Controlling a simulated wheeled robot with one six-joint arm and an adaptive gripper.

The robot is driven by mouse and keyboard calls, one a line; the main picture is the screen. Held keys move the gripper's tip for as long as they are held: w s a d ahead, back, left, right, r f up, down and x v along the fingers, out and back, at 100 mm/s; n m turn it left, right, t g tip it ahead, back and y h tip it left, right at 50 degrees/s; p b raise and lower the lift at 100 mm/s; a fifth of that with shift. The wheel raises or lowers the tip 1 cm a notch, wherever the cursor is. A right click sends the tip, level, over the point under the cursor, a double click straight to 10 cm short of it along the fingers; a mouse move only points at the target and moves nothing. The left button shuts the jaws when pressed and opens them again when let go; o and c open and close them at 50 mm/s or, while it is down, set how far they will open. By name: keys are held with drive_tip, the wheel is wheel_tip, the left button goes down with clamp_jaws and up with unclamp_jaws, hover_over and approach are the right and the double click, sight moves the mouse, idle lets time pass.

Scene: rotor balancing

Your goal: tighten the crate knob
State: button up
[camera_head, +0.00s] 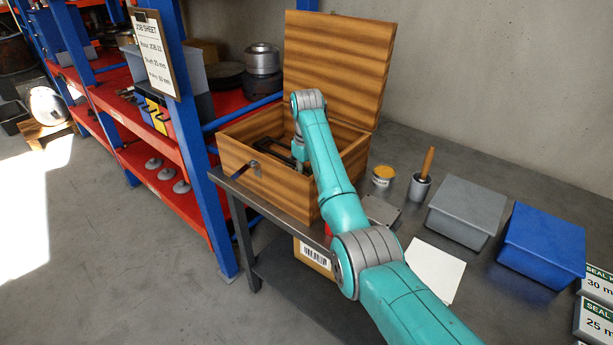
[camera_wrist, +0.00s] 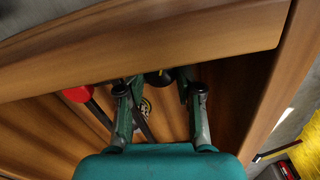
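The wooden crate (camera_head: 240,165) stands on the grey bench with its lid (camera_head: 335,60) raised. A small dark fitting, which may be the knob, shows on its front wall (camera_head: 254,166). My gripper is down inside the crate in the head view, its fingers partly hidden by my arm and the crate walls. In the wrist view my gripper (camera_wrist: 158,92) has its two fingers apart, below a wooden wall of the crate (camera_wrist: 150,45). A dark piece and a small yellow-ringed piece (camera_wrist: 146,105) show between or behind the fingers; I cannot tell whether they touch.
A red-ended dark rod (camera_wrist: 77,94) lies left of my fingers in the wrist view. Right of the crate stand a yellow-topped tin (camera_head: 383,175), a cup with a wooden handle (camera_head: 420,185), a grey bin (camera_head: 466,212) and a blue bin (camera_head: 543,242). Red shelving (camera_head: 150,165) stands left.

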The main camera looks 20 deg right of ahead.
clamp_jaws()
